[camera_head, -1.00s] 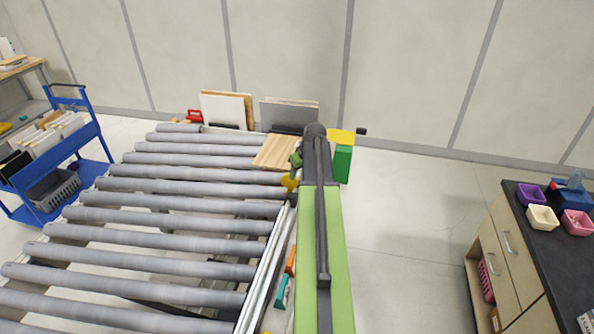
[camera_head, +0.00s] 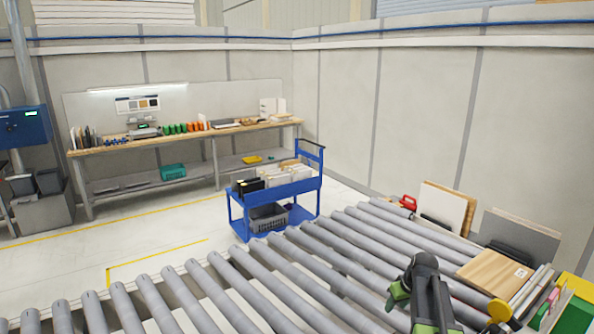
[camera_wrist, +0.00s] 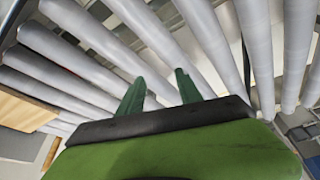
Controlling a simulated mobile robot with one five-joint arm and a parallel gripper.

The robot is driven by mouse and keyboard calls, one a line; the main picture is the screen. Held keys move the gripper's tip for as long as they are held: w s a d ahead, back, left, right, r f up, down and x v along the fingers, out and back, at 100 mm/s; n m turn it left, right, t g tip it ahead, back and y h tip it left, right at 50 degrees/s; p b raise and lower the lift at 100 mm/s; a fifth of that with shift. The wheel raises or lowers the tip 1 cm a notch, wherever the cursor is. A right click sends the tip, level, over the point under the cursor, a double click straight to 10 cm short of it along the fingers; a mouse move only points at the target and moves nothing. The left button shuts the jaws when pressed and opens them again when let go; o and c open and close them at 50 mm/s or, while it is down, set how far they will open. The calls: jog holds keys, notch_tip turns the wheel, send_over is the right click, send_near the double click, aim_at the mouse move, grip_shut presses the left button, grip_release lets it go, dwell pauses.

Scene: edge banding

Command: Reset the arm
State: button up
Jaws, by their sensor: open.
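My gripper (camera_wrist: 157,90) shows in the wrist view as two dark green fingers set apart with nothing between them, over the grey rollers. In the head view my gripper (camera_head: 398,294) is partly hidden by my dark arm, and its green part shows above the conveyor at the lower right. A wooden board (camera_head: 492,273) lies flat at the right end of the rollers, apart from my gripper. It also shows at the left edge of the wrist view (camera_wrist: 22,107).
The roller conveyor (camera_head: 270,262) fills the foreground. A blue cart (camera_head: 275,200) stands behind it, with a long workbench (camera_head: 190,133) along the wall. Panels (camera_head: 443,207) lean at the right. Open floor (camera_head: 150,240) with yellow lines lies at the left.

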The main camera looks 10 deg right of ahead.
jog(key=shift+n+g, duration=0.9)
jog(key=s+a+f+b, duration=0.1)
jog(key=a+f, duration=0.1)
jog(key=a, duration=0.5)
jog(key=s+a+f+b, duration=0.2)
jog(key=a+f, duration=0.1)
jog(key=a, duration=0.4)
jog(key=s+a+f+b, duration=0.2)
jog(key=a+f, duration=0.1)
jog(key=a, duration=0.4)
jog(key=shift+g, duration=0.3)
jog(key=s+a, duration=0.1)
jog(key=s+a+f+b, duration=0.1)
jog(key=s+a, duration=0.1)
jog(key=shift+s+a, duration=0.15)
jog(key=shift+a, duration=0.15)
jog(key=s+m+g, duration=0.1)
jog(key=s+m, duration=0.2)
jog(key=s, duration=0.3)
jog(key=shift+d+m+g+h, duration=0.3)
jog(key=shift+c, duration=0.3)
